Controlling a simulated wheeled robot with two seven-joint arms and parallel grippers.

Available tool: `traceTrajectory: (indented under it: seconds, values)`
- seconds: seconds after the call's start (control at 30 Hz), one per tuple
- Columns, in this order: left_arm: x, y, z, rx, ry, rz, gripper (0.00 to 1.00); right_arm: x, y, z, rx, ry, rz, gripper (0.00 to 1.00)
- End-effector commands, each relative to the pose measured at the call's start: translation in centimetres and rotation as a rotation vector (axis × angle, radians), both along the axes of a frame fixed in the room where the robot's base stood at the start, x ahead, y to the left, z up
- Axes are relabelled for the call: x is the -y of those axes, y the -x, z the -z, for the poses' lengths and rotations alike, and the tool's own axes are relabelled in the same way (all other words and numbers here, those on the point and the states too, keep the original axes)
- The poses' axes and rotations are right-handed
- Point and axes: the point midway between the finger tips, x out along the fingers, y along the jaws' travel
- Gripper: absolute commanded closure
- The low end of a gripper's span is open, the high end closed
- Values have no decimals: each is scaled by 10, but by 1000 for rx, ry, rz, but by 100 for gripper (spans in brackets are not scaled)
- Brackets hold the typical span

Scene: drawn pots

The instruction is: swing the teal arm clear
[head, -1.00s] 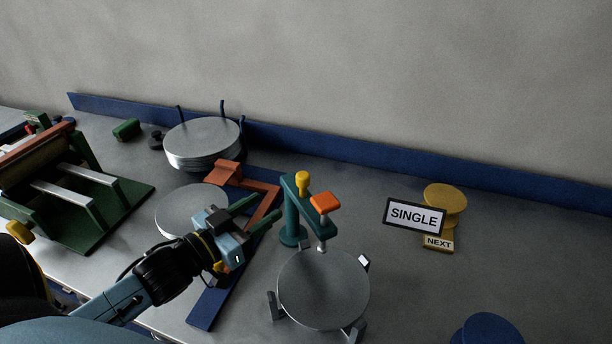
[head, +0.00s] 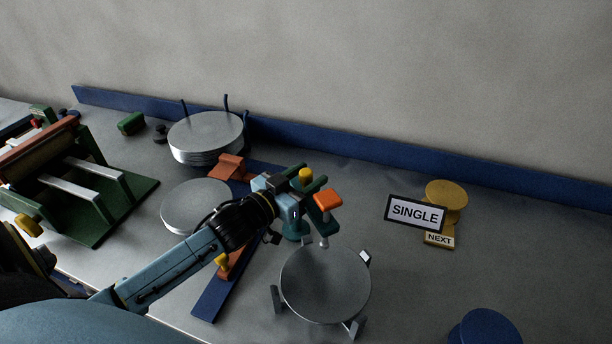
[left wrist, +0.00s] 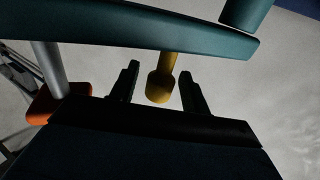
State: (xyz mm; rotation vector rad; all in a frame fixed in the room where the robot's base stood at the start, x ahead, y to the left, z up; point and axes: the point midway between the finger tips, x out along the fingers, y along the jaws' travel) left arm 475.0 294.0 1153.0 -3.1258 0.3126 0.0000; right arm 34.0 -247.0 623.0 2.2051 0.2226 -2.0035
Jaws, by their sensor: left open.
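The teal arm (head: 328,217) stands on a teal post (head: 296,234) and carries a yellow knob (head: 306,175) and an orange pad (head: 328,200). Its end is over the edge of a round grey plate (head: 325,280). My left gripper (head: 311,178) is open at the knob and hides much of the teal arm. In the left wrist view the yellow knob (left wrist: 161,87) lies between the two dark fingers, with a gap on each side. The teal arm (left wrist: 140,28) crosses the top of that view. My right gripper is not in view.
A stack of grey discs (head: 205,136) and a single disc (head: 196,204) are to the left. A green press-like frame (head: 90,200) stands at far left. A "SINGLE" sign (head: 415,213) and a yellow spool-shaped stand (head: 445,195) are at right. The bench between plate and sign is bare.

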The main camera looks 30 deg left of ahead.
Motion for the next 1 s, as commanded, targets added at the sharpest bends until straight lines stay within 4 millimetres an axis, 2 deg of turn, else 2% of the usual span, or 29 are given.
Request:
traceTrajectory:
  seconds: [0.2, 0.5, 0.57, 0.83, 1.0]
  values:
    - [0, 0, 0, -1, 0, 0, 55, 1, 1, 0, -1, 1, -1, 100]
    - [0, 0, 0, 0, 0, 0, 94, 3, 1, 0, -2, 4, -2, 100]
    - [0, 0, 0, 0, 0, 0, 100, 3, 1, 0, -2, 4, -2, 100]
    - [2, -2, 1, 0, 2, -5, 100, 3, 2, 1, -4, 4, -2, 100]
    - [9, -14, 1, 1, 4, -34, 100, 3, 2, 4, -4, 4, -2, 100]
